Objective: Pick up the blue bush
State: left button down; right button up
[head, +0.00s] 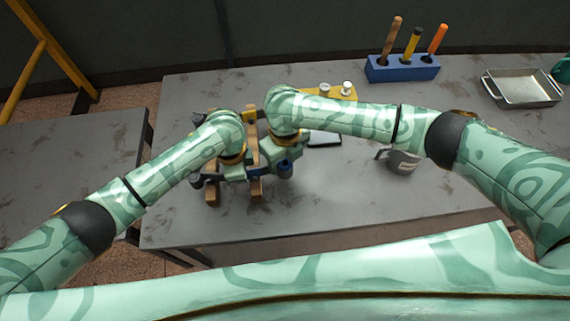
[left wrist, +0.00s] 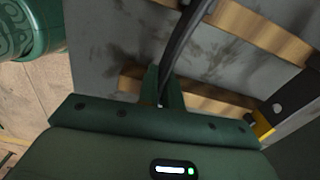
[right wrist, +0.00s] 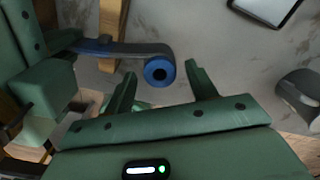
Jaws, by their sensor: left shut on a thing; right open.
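The blue bush (right wrist: 160,66) is a short blue cylinder with a dark hole, set in the end of a dark leaf spring (right wrist: 118,49) in the right wrist view. My right gripper (right wrist: 162,78) is open, with one finger on each side of the bush in that view; I cannot tell whether they touch it. My left gripper (left wrist: 162,82) is shut on a dark curved strip (left wrist: 184,40), which looks like the leaf spring. In the head view both hands are close together over the wooden rack (head: 255,185), and my arms partly hide it.
On the grey table (head: 350,210), a blue block (head: 402,70) holds several handled tools at the back, with a metal tray (head: 522,90) to its right. A dark flat tablet (head: 323,139) and a grey cup-like thing (head: 402,162) lie right of the rack. The table's front right is clear.

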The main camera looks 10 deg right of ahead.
jog(key=c, duration=1.1)
notch_tip(320, 180, up, 7)
jog(key=s, duration=1.8)
jog(key=shift+a, duration=0.3)
jog(key=o, duration=0.5)
jog(key=shift+c, duration=0.2)
jog(key=c, duration=0.5)
jog(key=shift+o, duration=0.2)
jog(key=shift+r, duration=0.1)
